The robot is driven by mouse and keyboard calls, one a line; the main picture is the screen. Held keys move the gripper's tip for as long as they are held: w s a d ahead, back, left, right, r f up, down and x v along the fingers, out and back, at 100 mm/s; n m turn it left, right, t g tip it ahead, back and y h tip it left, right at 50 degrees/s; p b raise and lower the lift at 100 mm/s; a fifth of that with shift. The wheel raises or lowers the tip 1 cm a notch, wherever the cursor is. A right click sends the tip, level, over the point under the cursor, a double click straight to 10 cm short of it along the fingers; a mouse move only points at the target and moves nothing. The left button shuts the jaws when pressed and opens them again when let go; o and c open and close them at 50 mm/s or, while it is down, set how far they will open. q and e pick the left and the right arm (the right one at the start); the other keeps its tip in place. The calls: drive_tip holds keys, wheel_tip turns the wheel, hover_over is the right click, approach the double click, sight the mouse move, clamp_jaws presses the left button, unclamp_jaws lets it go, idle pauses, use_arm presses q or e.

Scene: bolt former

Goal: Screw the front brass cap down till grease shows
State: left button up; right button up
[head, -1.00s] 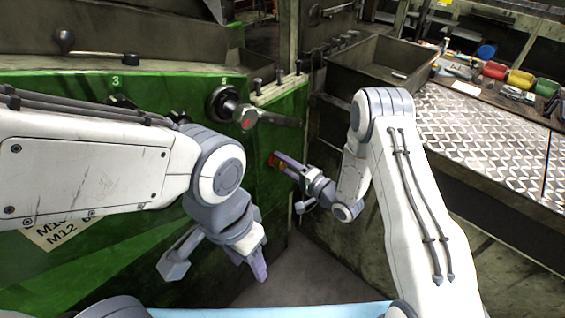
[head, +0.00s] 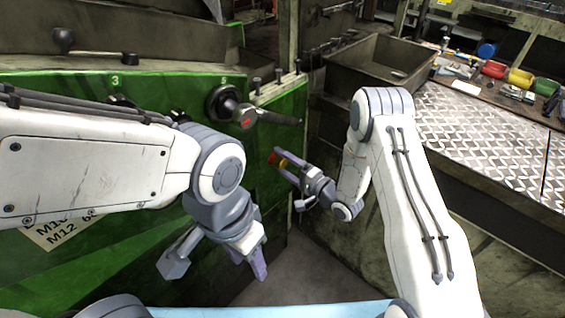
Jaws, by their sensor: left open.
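A small brass cap (head: 283,163) with red beside it shows on the green machine's right-hand part, in the middle of the head view. My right gripper (head: 279,160) is at this cap, with its fingers around or beside it. The fingers hide part of the cap, and I cannot tell whether they press on it. No grease can be made out at this size. My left gripper (head: 257,264) is open and empty, pointing down in front of the machine, lower and to the left of the cap.
The green machine (head: 70,270) fills the left side. A dark lever handle (head: 265,116) sticks out above the cap. A metal tray (head: 375,62) and a patterned bench top (head: 480,140) lie at the right. Floor shows below between my arms.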

drive_tip(key=b+v, duration=0.1)
drive_tip(key=v, duration=0.9)
drive_tip(key=shift+s+d+b, duration=0.15)
drive_tip(key=shift+s+b, duration=0.05)
drive_tip(key=shift+b, duration=0.15)
